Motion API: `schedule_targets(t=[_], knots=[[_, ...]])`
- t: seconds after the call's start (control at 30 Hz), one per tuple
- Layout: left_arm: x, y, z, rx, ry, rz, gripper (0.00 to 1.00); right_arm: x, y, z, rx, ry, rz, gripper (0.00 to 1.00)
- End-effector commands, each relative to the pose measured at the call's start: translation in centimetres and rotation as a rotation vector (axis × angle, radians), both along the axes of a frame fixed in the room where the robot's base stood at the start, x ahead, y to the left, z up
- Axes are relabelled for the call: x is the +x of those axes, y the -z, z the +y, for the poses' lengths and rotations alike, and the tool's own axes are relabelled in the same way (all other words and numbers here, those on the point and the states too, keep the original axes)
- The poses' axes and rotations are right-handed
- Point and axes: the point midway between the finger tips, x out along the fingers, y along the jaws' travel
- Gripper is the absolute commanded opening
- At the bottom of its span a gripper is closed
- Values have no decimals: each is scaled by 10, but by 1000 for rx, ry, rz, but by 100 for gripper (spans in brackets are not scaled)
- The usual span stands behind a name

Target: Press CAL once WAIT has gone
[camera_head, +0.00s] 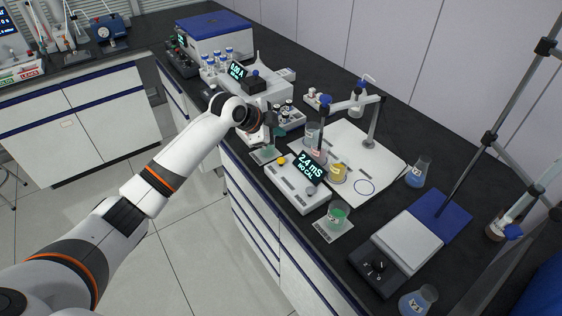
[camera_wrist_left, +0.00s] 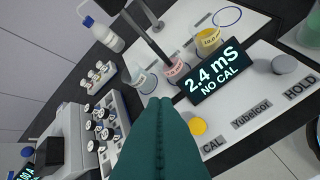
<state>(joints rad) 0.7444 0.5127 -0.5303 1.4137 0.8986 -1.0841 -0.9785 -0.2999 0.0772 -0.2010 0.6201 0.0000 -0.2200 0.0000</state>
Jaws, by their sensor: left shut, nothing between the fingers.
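The white meter (camera_head: 298,187) stands on the dark bench, its tilted display (camera_head: 312,168) reading "2.4 mS NO CAL". The same display (camera_wrist_left: 215,72) is sharp in the left wrist view; no WAIT shows on it. The yellow CAL button (camera_wrist_left: 197,126) is at the meter's near end, above its CAL label; it also shows in the head view (camera_head: 281,160). The grey HOLD button (camera_wrist_left: 284,64) is at the other end. My left gripper (camera_head: 266,146) is shut and empty, beside the CAL end. Its teal fingers (camera_wrist_left: 160,103) appear left of the button, apart from it. My right gripper is out of view.
Behind the display stand beakers with pink (camera_wrist_left: 175,68) and yellow liquid (camera_wrist_left: 208,40) on a white board (camera_head: 385,155), near a stand with an arm (camera_head: 350,102). A vial rack (camera_wrist_left: 100,125) lies left of my fingers. A green-liquid beaker (camera_head: 337,213) stands past HOLD.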

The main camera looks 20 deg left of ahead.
Motion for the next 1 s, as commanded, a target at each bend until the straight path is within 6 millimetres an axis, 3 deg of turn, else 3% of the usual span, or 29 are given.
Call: schedule_targets(t=[0.37,0.6,1.0], knots=[[0,59,0,1,-1,0,0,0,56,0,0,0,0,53],[0,77,0,0,-1,2,0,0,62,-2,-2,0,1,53],[0,78,0,0,0,0,0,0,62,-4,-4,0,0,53]])
